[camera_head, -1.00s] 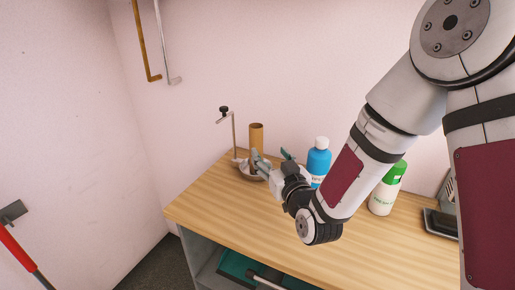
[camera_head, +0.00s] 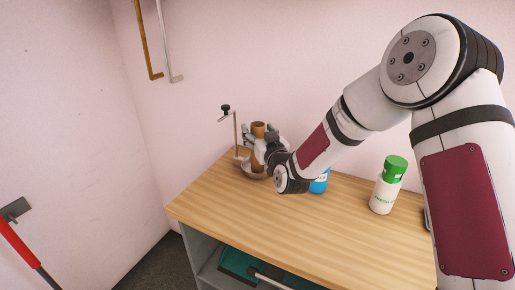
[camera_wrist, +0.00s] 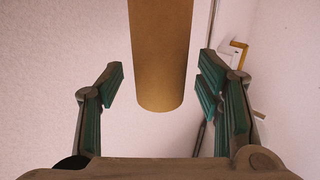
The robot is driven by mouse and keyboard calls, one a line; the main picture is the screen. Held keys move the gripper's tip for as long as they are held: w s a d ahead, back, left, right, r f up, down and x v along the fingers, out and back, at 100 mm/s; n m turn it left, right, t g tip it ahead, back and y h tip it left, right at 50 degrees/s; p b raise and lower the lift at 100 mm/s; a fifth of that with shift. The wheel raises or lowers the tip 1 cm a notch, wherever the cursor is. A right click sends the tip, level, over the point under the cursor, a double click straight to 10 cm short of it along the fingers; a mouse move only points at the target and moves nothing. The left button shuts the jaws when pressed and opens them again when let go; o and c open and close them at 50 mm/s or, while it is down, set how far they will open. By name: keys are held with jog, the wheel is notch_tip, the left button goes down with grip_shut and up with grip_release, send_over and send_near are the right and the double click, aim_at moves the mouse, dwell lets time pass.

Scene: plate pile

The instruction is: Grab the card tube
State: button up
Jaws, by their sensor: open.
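The card tube (camera_head: 258,130) is a plain brown cylinder standing upright at the back left of the wooden table, by a metal stand. In the head view my gripper (camera_head: 261,136) is at the tube, and my gripper and wrist hide much of it. In the wrist view the tube (camera_wrist: 160,55) comes down from the top edge between the two green-padded fingers of my gripper (camera_wrist: 161,93). A gap shows on each side of it, so the fingers are open and not touching it.
A thin metal stand (camera_head: 236,135) with a black knob rises just left of the tube. A dish (camera_head: 250,172) sits at its foot. A blue bottle (camera_head: 319,185) is partly behind my arm; a green-capped white bottle (camera_head: 385,190) stands farther right. The table's front (camera_head: 290,235) is clear.

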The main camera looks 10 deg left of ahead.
jog(key=shift+w+a, duration=0.2)
jog(key=shift+w, duration=0.2)
jog(key=c, duration=1)
jog(key=shift+o, duration=0.2)
